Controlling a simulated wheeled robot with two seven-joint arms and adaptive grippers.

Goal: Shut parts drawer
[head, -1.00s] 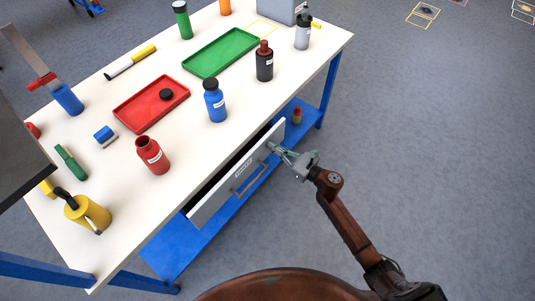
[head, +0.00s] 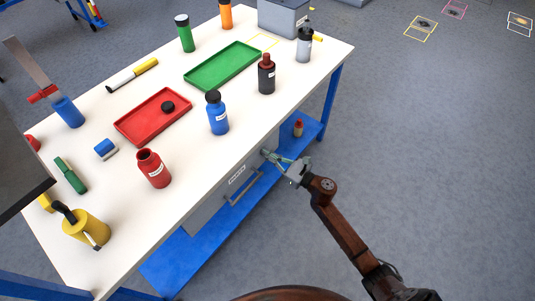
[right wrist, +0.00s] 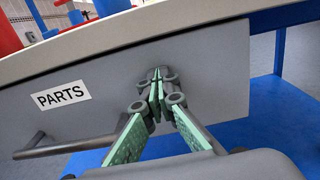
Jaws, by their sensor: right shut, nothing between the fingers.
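The parts drawer (head: 215,200) is a grey front under the white tabletop. In the head view its front sits close under the table edge, with no open gap showing. The right wrist view shows the drawer front (right wrist: 205,85) with a "PARTS" label (right wrist: 61,94) and a dark bar handle (right wrist: 40,147) at lower left. My right gripper (head: 268,155) is shut and empty, its fingertips at the drawer front, right of the handle. In the right wrist view the fingertips (right wrist: 157,85) point at the front and seem to touch it. My left gripper is not in view.
The white workbench (head: 190,190) holds a red tray (head: 130,130), a green tray (head: 215,70), several bottles and tools. A blue lower shelf (head: 170,265) runs beneath, with a small red-topped bottle (head: 298,128) on it.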

